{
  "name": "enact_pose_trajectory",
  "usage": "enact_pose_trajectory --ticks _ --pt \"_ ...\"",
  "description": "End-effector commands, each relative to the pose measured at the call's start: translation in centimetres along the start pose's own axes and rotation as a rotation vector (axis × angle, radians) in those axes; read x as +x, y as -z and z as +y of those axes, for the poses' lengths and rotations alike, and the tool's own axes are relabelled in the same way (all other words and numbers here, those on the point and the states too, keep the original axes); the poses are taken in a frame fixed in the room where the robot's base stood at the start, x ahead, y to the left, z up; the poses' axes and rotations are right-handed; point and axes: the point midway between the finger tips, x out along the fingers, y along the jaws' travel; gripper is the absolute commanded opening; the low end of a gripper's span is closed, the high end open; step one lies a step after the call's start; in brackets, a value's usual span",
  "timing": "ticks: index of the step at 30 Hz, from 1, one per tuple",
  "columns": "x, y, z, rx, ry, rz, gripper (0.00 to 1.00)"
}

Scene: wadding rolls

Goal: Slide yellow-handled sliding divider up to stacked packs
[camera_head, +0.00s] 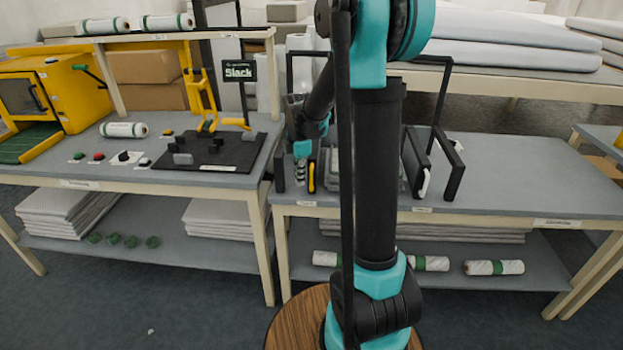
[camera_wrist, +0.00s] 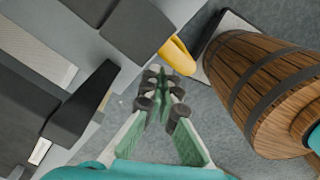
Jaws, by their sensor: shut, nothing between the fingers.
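The yellow-handled sliding divider is at the left end of the right table. Its upright yellow handle (camera_head: 312,176) shows beside a dark plate in the head view. In the wrist view the yellow handle (camera_wrist: 178,54) lies just beyond and right of my fingertips, with a small gap apparent. My gripper (camera_head: 300,168) points down just left of the handle; its fingers (camera_wrist: 160,80) are shut and empty. Light grey stacked packs (camera_head: 329,172) seem to stand right of the divider, mostly hidden behind my arm.
Black upright frames (camera_head: 450,165) stand right of my arm. The table's right part (camera_head: 540,190) is clear. The left table holds a black fixture board (camera_head: 215,160) with a yellow lever, a wrapped roll (camera_head: 124,129) and a yellow machine (camera_head: 70,90). Rolls (camera_head: 494,267) lie on the lower shelf.

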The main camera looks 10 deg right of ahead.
Motion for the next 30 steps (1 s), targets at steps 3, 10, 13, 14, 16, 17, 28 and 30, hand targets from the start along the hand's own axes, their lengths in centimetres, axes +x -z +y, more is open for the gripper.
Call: enact_pose_trajectory --ticks 3,10,13,14,16,17,28,30 --pt "0.0 -0.3 -0.1 0.001 0.000 0.000 0.00" --pt "0.0 -0.7 -0.4 0.002 0.000 0.000 0.00" --pt "0.0 -0.9 -0.5 0.002 0.000 0.000 0.00" --pt "0.0 -1.0 -0.6 0.001 0.000 0.000 0.00" --pt "0.0 -1.1 -0.7 0.001 0.000 0.000 0.00" --pt "0.0 -1.2 -0.7 0.001 0.000 0.000 0.00" --pt "0.0 -1.9 -1.1 0.001 0.000 0.000 0.00" --pt "0.0 -2.0 -1.2 0.002 0.000 0.000 0.00"
